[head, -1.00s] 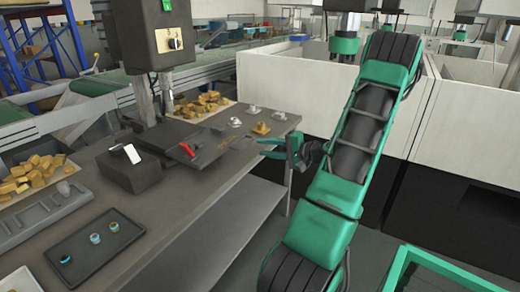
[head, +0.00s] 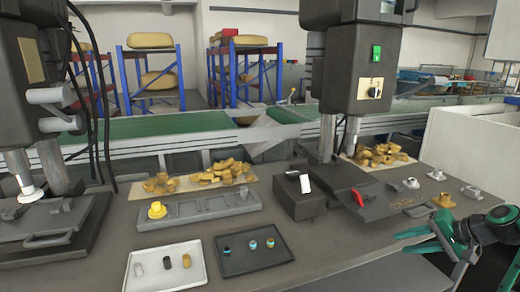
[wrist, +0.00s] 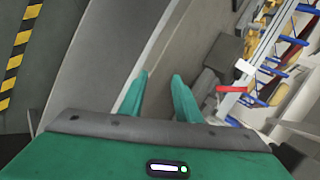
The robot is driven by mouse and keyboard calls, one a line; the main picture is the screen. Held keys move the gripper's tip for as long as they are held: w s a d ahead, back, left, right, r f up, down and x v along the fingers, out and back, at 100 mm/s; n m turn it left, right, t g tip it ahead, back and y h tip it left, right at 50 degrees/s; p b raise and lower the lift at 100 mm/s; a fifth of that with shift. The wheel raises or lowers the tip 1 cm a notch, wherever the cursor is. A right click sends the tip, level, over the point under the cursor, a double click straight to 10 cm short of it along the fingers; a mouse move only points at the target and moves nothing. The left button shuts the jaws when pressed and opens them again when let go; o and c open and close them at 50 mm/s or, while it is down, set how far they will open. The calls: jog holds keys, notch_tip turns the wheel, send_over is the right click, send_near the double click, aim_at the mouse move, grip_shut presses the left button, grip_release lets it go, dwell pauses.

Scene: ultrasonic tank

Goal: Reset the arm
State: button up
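My green gripper (head: 432,240) is at the right edge of the head view, beside the right end of the grey workbench (head: 330,240). In the wrist view its two green fingers (wrist: 158,95) stand apart with nothing between them. The gripper is open and empty, near the bench's front edge. Most of my arm is outside the head view.
A white tray (head: 135,284) and a dark tray (head: 222,270) hold small parts. A dark box (head: 298,205), a press (head: 352,50) with a red handle (head: 357,197), and several metal fittings (head: 411,183) stand on the bench. A white-walled enclosure (head: 460,150) is at right.

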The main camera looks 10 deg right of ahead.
jog(key=s+a+r+n+g+h, duration=0.1)
jog(key=s+a+r+g, duration=0.1)
jog(key=s+a, duration=0.2)
jog(key=s+a+r+n+g+h, duration=0.1)
jog(key=s+a+r+g+h, duration=0.1)
jog(key=s, duration=0.9)
jog(key=s+a+r+n+g+h, duration=0.1)
jog(key=s+a+r+n+g, duration=0.1)
jog(key=s+a+r+g, duration=0.2)
jog(key=s+a, duration=0.2)
jog(key=s, duration=0.1)
jog(key=shift+s+a+r, duration=0.15)
jog(key=shift+a+r, duration=0.05)
jog(key=shift+a, duration=0.1)
jog(key=shift+w+f+h, duration=0.25)
jog(key=shift+w+h, duration=0.05)
jog(key=shift+w, duration=0.35)
